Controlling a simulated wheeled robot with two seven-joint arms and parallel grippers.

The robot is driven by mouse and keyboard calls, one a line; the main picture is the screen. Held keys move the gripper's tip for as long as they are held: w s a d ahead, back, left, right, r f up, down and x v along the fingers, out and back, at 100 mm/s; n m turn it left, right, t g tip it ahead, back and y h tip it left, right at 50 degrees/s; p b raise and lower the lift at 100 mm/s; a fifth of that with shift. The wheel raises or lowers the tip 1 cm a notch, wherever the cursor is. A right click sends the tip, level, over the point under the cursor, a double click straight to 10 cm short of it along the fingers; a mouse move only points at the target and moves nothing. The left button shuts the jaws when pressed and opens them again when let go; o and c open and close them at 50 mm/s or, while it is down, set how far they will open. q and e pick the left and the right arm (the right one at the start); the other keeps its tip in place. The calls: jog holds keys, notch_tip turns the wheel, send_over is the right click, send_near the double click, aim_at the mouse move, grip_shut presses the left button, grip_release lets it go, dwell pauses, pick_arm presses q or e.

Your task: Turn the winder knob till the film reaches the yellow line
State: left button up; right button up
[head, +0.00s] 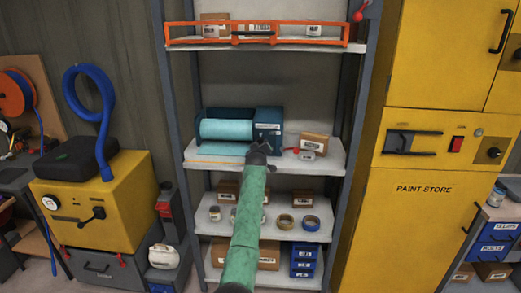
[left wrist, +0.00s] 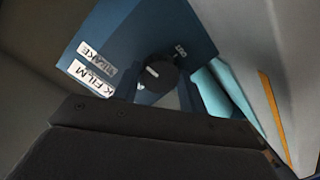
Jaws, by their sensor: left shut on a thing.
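The film winder (head: 267,122) is a blue unit on a shelf, with a teal film roll (head: 225,129) on its left. The teal film (head: 222,149) lies out on the shelf; it also shows in the left wrist view (left wrist: 232,88). The yellow line (head: 212,162) runs in front of it, and a pale strip lies between film edge and line in the left wrist view (left wrist: 273,112). The black winder knob (left wrist: 158,74) has a white mark. My left gripper (head: 262,148) is shut on the knob, one finger on each side. My right gripper is out of view.
A brown box (head: 314,141) and a small labelled item stand right of the winder. An orange rail (head: 258,40) fronts the top shelf. A yellow cabinet (head: 425,210) stands right, a yellow machine (head: 95,205) left.

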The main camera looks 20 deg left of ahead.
pick_arm(q)
jog(key=m+b, duration=0.1)
jog(key=m, duration=0.2)
jog(key=m+y+b, duration=0.1)
jog(key=m+b, duration=0.1)
jog(key=m, duration=0.2)
jog(key=m+b, duration=0.1)
jog(key=m, duration=0.2)
jog(key=shift+f+m+y+b, duration=0.3)
jog(key=shift+f+b, duration=0.05)
jog(key=shift+b, duration=0.05)
jog(key=shift+m+b, duration=0.35)
jog(key=shift+m, duration=0.85)
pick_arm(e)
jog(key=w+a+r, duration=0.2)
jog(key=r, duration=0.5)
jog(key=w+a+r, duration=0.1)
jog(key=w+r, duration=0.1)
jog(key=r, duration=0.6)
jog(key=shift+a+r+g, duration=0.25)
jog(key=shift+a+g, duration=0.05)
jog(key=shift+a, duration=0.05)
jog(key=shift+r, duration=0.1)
pick_arm(q)
jog(key=o, duration=1)
jog(key=shift+a+r, duration=0.1)
jog(key=shift+s, duration=0.1)
